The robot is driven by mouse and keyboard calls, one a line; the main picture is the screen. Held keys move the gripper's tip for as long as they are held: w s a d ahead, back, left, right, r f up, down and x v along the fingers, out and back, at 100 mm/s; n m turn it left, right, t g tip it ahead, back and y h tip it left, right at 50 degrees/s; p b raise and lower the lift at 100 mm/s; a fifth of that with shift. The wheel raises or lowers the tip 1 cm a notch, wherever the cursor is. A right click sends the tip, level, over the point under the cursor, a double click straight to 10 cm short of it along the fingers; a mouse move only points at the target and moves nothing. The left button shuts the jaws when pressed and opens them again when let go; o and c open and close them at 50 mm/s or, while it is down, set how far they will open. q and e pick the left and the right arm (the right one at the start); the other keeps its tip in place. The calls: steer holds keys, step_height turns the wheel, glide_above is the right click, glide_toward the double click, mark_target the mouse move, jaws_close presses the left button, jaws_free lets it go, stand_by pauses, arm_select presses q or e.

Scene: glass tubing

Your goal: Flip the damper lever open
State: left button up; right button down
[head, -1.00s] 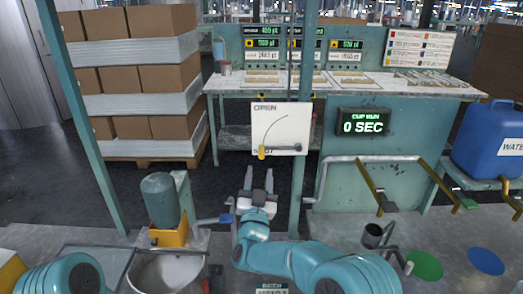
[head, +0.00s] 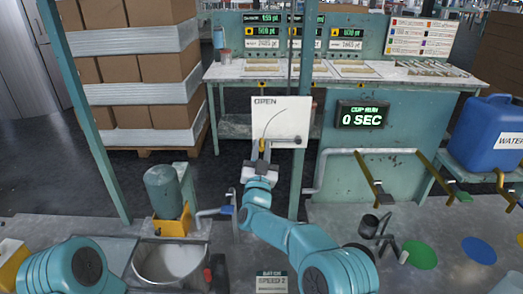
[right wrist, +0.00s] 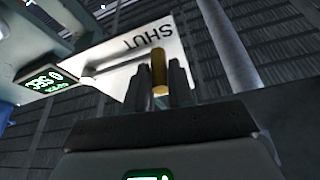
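The damper's white plate (head: 283,119) reads OPEN at its upper left, with a curved line on it. Its dark lever (head: 283,142) lies about level, low on the plate, from a pivot at the right to a yellow handle (head: 262,146) at the left. The right wrist view shows the word SHUT on the plate and the handle (right wrist: 159,73) between my two dark fingers. My right gripper (head: 259,160) is at the handle, one finger on each side. The fingers look apart; firm contact cannot be seen. My left gripper is out of view.
A grey pipe with yellow levers (head: 370,180) runs further right. A green motor (head: 163,190) and a bowl (head: 170,262) stand at lower left. A display (head: 362,117) reads 0 SEC.

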steer(key=shift+r+m+b, duration=0.25)
steer(key=shift+m+b, duration=0.25)
steer(key=shift+b, duration=0.1)
steer(key=shift+r+m+h+b, duration=0.55)
steer(key=shift+m+b, duration=0.2)
steer(key=shift+m, duration=0.15)
steer(key=r+m, duration=0.1)
steer(key=r+m+h, duration=0.1)
steer(key=m+g+h+b, duration=0.1)
steer(key=shift+d+r+m, duration=0.3)
steer(key=shift+r, duration=0.1)
steer(key=shift+d+r+m+g+h+p, duration=0.35)
steer(key=shift+d+r+m+g+p, duration=0.2)
steer(key=shift+d+r+m, duration=0.8)
steer(key=shift+d+r+m+g+h+p, duration=0.4)
steer(key=shift+d+r+m+g, duration=0.35)
steer(key=shift+m, duration=1.1)
steer(key=shift+d+r+m+g+h+p, duration=0.3)
steer(key=shift+d+r+m+g+p, duration=0.25)
steer(key=shift+d+r+m, duration=0.85)
steer(key=shift+a+f, duration=0.1)
steer(key=shift+a, duration=0.2)
